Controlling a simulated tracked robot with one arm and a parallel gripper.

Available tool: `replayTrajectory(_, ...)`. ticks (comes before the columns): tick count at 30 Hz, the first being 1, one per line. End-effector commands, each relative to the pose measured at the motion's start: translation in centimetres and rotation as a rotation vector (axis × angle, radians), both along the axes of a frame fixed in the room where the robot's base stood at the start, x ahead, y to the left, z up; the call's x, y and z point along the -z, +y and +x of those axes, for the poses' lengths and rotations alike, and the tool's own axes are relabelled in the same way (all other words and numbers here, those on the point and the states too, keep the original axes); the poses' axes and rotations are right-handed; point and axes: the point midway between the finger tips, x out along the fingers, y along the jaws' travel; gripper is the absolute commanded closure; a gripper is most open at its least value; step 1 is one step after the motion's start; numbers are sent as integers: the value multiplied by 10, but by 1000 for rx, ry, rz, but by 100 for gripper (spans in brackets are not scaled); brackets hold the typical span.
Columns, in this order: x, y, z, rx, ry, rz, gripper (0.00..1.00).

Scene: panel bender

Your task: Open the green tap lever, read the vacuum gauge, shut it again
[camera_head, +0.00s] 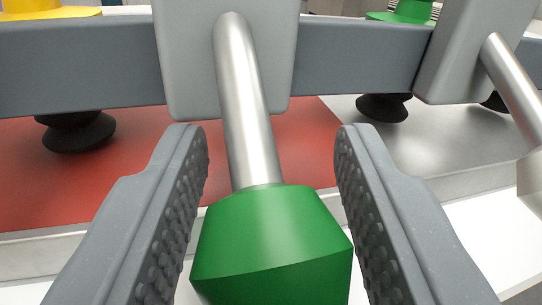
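The green tap lever knob (272,240) sits at the lower end of a silver metal rod (247,105). The rod comes out of a light grey block (188,60) on a grey horizontal bar. My gripper (272,145) is open, with one textured finger on each side of the rod and knob. The left finger looks very close to the knob; I cannot tell whether it touches. The right finger also stands close beside it. No vacuum gauge can be made out in this view.
The grey bar (80,65) runs across the top, with black suction cups (75,131) below it over a red sheet (60,185) and a bare metal sheet (440,135). A second grey block with a silver rod (512,80) stands at the right.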

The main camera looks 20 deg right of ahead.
Motion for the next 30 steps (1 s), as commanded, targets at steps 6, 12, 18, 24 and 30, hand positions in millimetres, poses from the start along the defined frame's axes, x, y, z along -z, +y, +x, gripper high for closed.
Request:
replayTrajectory(6,0,0,0,0,0,0,92)
replayTrajectory(12,-1,0,0,0,3,-1,100)
replayTrajectory(18,-6,0,-2,0,49,-3,100)
replayTrajectory(24,-16,0,-5,1,164,-10,100)
replayTrajectory(30,-26,-1,-8,1,330,-15,100)
